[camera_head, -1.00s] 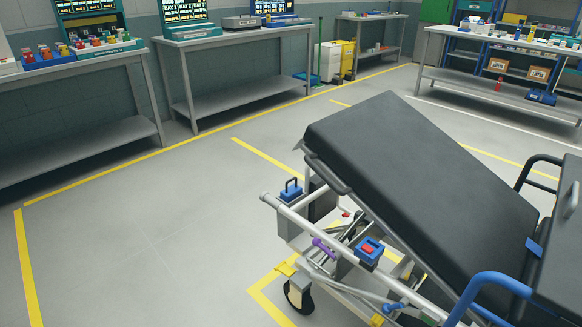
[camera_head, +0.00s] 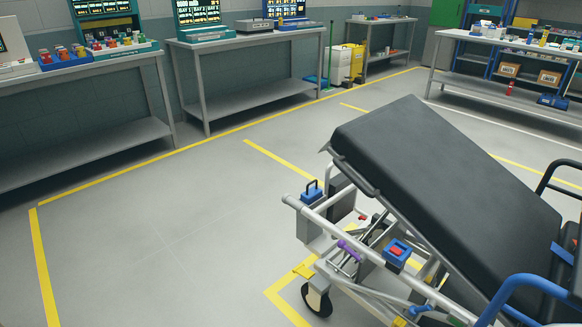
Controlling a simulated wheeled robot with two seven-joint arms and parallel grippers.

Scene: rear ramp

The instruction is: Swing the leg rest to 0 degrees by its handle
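The leg rest (camera_head: 440,165) is a long black padded section of a stretcher, tilted with its far left end raised. A dark grey bar, which looks like its handle (camera_head: 357,178), runs along the raised end's near left edge. Below it is the stretcher's pale metal frame (camera_head: 330,222), with a purple grip (camera_head: 349,250) and a blue box with a red button (camera_head: 397,253). Neither of my grippers shows in the head view. Nothing is seen touching the leg rest or its handle.
A black-tyred wheel (camera_head: 317,300) stands by yellow floor marking. Blue side rails (camera_head: 535,285) rise at the right. The floor (camera_head: 160,235) left of the stretcher is clear. Workbenches (camera_head: 250,95) line the back wall, and another bench (camera_head: 500,85) stands at the back right.

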